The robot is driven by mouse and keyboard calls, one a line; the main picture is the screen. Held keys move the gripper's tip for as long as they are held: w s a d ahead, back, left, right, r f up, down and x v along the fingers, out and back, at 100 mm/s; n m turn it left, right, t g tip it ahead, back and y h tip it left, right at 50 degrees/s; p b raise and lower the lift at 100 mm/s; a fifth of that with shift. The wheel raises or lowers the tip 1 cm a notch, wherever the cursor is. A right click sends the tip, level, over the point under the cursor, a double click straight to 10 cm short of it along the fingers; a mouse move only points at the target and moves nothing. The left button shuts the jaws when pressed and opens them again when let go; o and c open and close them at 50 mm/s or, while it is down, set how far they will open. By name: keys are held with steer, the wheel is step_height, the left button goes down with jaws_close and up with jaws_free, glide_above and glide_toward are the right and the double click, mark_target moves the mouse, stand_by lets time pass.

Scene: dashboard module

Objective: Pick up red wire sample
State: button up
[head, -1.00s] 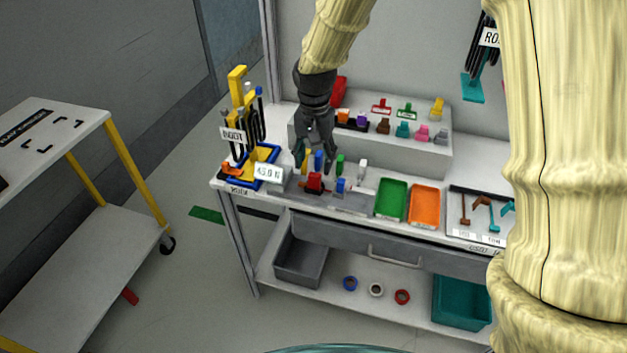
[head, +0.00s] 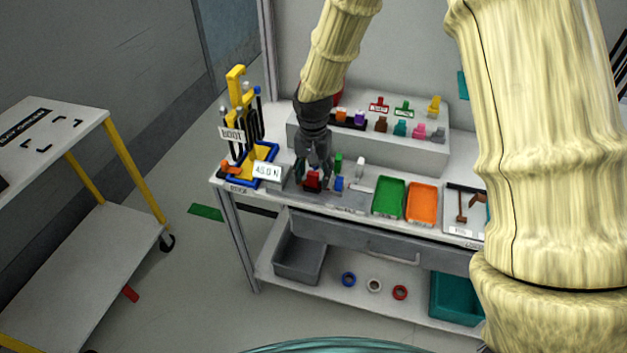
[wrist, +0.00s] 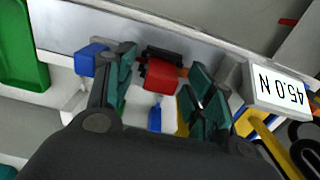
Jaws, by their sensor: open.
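The red wire sample (head: 313,180) stands at the front of the workbench, just right of the force display reading 45.0 N. In the wrist view the red sample (wrist: 161,76) shows between the two fingers, with a dark part behind it. My gripper (head: 313,173) is open, pointing down, with its fingers to either side of the red sample. In the wrist view my gripper (wrist: 158,88) has teal-padded fingers spread apart. I cannot tell whether either finger touches the sample.
A blue sample (head: 338,184) stands close right of the red one, with green (head: 338,161) and white (head: 360,165) samples nearby. The display box (head: 267,171) and a tool bin (head: 253,163) stand left. Green (head: 390,197) and orange (head: 423,203) trays lie right. A raised shelf stands behind.

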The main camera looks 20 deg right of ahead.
mark_target(314, 175)
steer(key=c, duration=0.9)
steer(key=shift+c, duration=0.2)
steer(key=shift+r, duration=0.7)
steer(key=shift+s+r+b, duration=0.2)
steer(key=shift+r+b, duration=0.1)
steer(key=shift+r, duration=0.25)
steer(key=shift+s+r+b, duration=0.2)
steer(key=shift+r+b, duration=0.05)
steer(key=shift+r, duration=0.25)
steer(key=s+r+b, duration=0.1)
steer(key=s+b, duration=0.1)
steer(key=s, duration=1.3)
steer(key=shift+s+a+r, duration=0.15)
steer(key=shift+a+r, duration=0.15)
